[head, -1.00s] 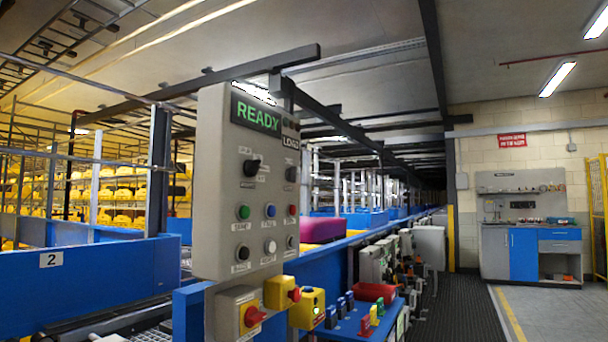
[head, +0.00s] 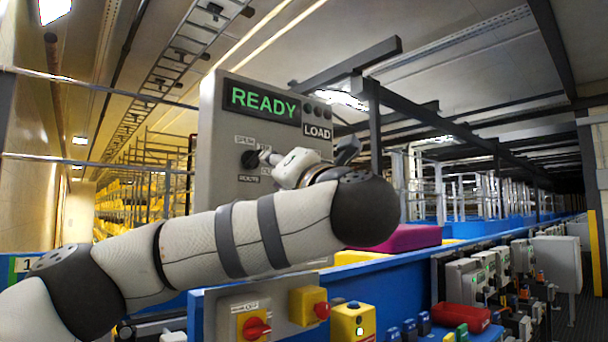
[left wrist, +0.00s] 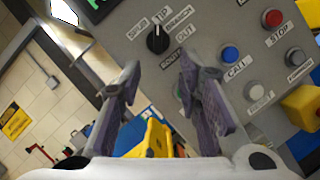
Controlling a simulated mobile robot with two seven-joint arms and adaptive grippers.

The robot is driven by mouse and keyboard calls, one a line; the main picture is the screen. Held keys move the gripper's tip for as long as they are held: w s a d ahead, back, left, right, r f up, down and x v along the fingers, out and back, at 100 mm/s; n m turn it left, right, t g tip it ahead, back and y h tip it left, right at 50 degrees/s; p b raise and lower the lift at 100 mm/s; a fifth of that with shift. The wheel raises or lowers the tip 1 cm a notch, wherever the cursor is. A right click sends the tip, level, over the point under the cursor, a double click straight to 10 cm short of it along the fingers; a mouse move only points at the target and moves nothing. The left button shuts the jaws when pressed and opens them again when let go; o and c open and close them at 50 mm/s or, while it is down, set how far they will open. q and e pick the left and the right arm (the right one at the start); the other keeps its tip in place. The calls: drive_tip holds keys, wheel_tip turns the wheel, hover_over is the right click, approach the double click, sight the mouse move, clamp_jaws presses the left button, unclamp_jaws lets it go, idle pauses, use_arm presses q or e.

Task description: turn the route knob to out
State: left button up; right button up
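The route knob (head: 250,160) is a black rotary knob on the grey control panel (head: 212,120), under the green READY display. In the head view the left gripper (head: 290,165) is just right of the knob, partly hidden by my wrist. My right gripper is not in view.
Close to the knob are a blue button (left wrist: 230,53), a red button (left wrist: 272,18), a white button (left wrist: 255,90) and a green one partly behind a finger. Below the panel are red-and-yellow switches (head: 254,327). A blue conveyor side (head: 400,275) runs off right.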

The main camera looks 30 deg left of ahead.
sight(256, 160)
use_arm(q)
drive_tip(key=x, duration=0.5)
drive_tip(key=p+x, duration=0.1)
drive_tip(key=x, duration=0.5)
drive_tip(key=shift+s+a+r+p, duration=0.15)
drive_tip(key=shift+s+a+p, duration=0.05)
drive_tip(key=shift+s+p, duration=0.1)
drive_tip(key=shift+w+a, duration=0.25)
drive_tip(key=shift+w, duration=0.1)
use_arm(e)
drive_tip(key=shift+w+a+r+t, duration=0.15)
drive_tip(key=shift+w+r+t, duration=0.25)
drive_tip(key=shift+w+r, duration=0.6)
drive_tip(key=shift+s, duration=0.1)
use_arm(q)
clamp_jaws()
